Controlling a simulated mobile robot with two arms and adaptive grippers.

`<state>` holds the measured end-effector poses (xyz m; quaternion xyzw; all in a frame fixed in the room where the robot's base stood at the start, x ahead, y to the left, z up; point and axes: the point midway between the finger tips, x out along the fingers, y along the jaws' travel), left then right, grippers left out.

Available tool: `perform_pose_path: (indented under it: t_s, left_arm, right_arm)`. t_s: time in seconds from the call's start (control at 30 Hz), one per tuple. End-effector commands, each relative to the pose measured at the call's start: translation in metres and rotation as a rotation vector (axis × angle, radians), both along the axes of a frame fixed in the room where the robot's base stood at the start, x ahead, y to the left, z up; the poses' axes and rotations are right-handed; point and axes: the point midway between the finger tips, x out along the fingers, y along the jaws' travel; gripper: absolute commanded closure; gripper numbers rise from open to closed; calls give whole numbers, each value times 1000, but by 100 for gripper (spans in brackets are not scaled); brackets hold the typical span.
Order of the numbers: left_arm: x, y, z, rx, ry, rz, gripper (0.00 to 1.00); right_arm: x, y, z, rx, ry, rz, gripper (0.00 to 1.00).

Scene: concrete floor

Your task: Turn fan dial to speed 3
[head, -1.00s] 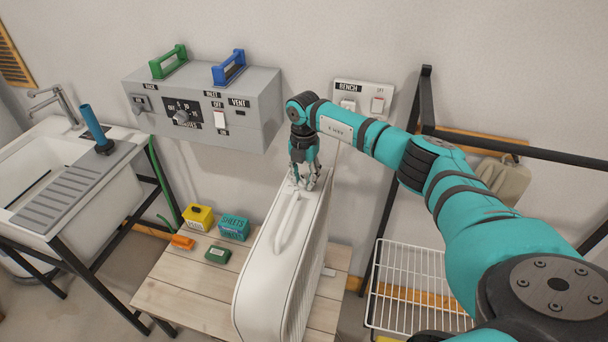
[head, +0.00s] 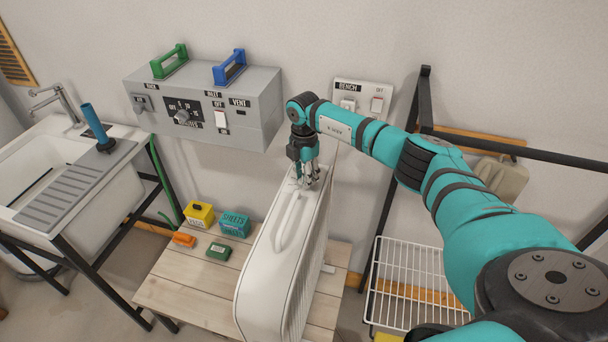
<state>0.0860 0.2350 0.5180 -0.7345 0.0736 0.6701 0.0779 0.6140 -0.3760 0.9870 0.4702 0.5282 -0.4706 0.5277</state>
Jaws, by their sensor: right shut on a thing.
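The fan is a tall white slab-shaped unit (head: 268,262) standing upright on a wooden table, with a handle recess along its top. My right gripper (head: 308,184) points down at the far end of the fan's top. Its fingers are shut on a small part there, which fits the fan dial; the fingers hide the dial, so its pointer and speed marks cannot be read. My left gripper is not in view.
A grey wall box (head: 255,125) with a knob, switches and green and blue handles hangs behind. A black frame with a wire rack (head: 405,285) stands right; a sink (head: 60,190) stands left.

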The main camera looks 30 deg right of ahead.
Motion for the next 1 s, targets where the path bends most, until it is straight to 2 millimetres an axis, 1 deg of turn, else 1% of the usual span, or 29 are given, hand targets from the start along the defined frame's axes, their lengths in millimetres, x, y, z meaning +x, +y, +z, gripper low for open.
perform_pose_path:
  t_s: [0.27,0.3,0.43,0.67,0.77,0.87,0.97,1.0]
  left_arm:
    - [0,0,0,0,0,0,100]
    - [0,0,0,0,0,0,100]
    - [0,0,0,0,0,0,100]
    - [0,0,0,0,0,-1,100]
    - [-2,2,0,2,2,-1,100]
    - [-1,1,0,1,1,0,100]
    - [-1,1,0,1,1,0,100]
    - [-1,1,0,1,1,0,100]
  right_arm:
    - [1,-1,2,0,-5,0,100]
    - [1,-1,2,0,-5,0,63]
    - [1,0,1,-1,-4,1,46]
    - [0,0,1,0,-2,1,45]
    - [1,0,4,0,-2,1,45]
    - [1,0,14,1,-5,2,45]
    - [2,-1,33,0,-6,3,45]
    - [2,-1,42,0,-6,2,45]
